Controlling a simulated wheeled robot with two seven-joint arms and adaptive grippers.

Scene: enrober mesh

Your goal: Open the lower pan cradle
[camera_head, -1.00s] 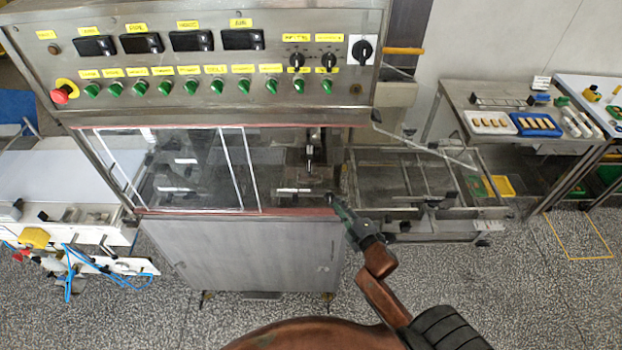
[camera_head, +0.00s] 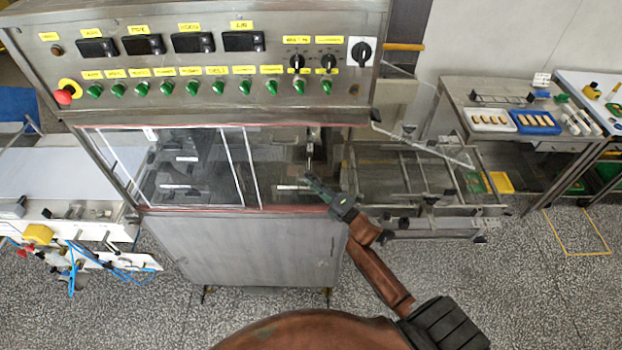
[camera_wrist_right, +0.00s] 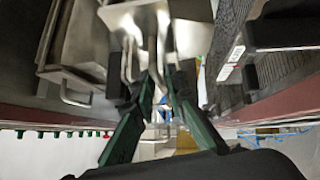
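My right gripper (camera_head: 309,182) reaches into the open right part of the enrober (camera_head: 240,250), beside the sliding window. In the right wrist view its dark green fingers (camera_wrist_right: 160,82) stand apart, with a gap between the tips. Bent metal rods and a grey metal plate (camera_wrist_right: 135,18) lie just beyond the tips; I cannot tell whether they touch. A small upright metal part (camera_head: 310,150) hangs just above the gripper in the head view. I cannot make out for certain which part is the lower pan cradle. My left gripper is not in view.
The control panel (camera_head: 200,65) overhangs the opening. The clear window (camera_head: 195,170) closes off the left part. A metal frame (camera_head: 425,190) stands to the right, and a table (camera_head: 480,88) with trays is beyond it. A red-brown edge (camera_wrist_right: 285,105) lies close beside the gripper.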

